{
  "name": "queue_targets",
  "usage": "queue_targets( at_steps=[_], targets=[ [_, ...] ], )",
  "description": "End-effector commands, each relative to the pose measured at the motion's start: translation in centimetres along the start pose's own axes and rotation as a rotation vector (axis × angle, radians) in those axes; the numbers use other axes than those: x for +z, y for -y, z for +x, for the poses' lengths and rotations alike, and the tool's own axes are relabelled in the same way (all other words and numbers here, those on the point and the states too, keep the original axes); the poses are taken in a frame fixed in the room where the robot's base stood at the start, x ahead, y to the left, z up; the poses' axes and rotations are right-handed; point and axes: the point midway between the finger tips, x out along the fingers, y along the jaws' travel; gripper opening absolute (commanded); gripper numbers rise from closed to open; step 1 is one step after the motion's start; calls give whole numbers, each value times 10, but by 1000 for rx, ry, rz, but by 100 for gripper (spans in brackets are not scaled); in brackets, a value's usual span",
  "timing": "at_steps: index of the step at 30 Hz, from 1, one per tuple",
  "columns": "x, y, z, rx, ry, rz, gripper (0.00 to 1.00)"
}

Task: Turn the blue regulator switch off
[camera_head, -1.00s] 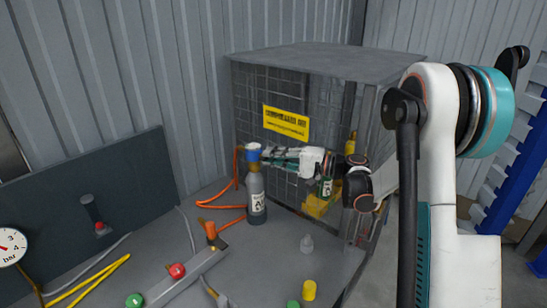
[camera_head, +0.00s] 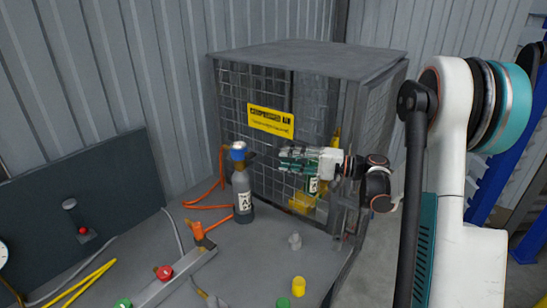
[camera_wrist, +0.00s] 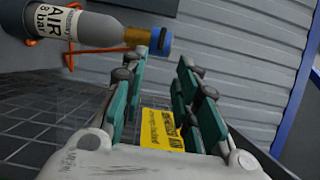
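The blue regulator switch (camera_head: 238,150) sits on top of an upright grey air cylinder (camera_head: 243,197) on the bench. In the wrist view the cylinder (camera_wrist: 100,29) lies across the upper left, with the blue switch (camera_wrist: 160,42) beyond the left fingertip. My gripper (camera_head: 281,158) is to the right of the switch in the head view, with a visible gap between them. In the wrist view my gripper (camera_wrist: 164,62) has its teal fingers spread, with nothing held. The side of the switch away from the head camera is hidden.
A mesh cage (camera_head: 305,55) with a yellow sign (camera_head: 271,121) stands behind my gripper. An orange hose (camera_head: 207,206) runs beside the cylinder. A yellow cap (camera_head: 298,286), green cap (camera_head: 283,303) and small grey fitting (camera_head: 295,241) stand on the front bench.

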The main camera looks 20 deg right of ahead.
Motion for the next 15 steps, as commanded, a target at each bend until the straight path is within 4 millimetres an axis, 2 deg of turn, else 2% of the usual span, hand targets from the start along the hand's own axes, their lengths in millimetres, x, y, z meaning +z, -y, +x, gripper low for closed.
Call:
queue_targets(
  at_steps=[3,6,15],
  targets=[
    [0,0,-15,0,-2,0,28],
    [0,0,-21,0,-1,0,28],
    [0,0,-23,0,0,0,28]
  ],
)
